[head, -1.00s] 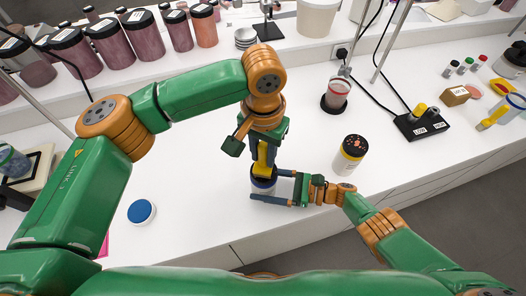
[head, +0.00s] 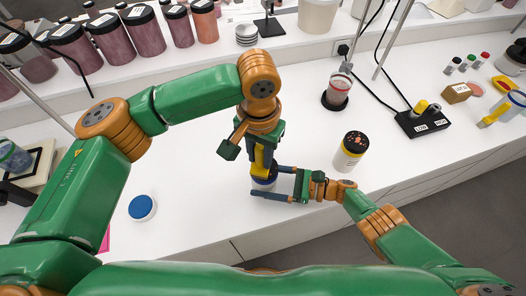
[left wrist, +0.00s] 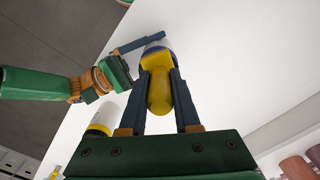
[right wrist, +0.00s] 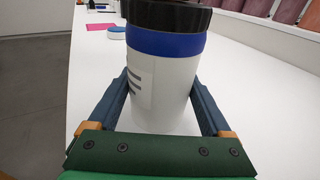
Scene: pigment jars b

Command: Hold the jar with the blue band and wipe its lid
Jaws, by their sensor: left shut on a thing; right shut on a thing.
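The white jar with the blue band (right wrist: 163,80) stands upright between the fingers of my right gripper (head: 266,181), which is shut on it. Its dark lid (right wrist: 165,15) shows only in part in the right wrist view. My left gripper (left wrist: 158,80) points down from above and is shut on a yellow wiping piece (left wrist: 160,92), perhaps a sponge or cloth.
A jar with a yellow band (head: 349,152) and a red-spotted dark lid stands right of the held jar. A blue-topped round item (head: 141,207) lies to the left.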

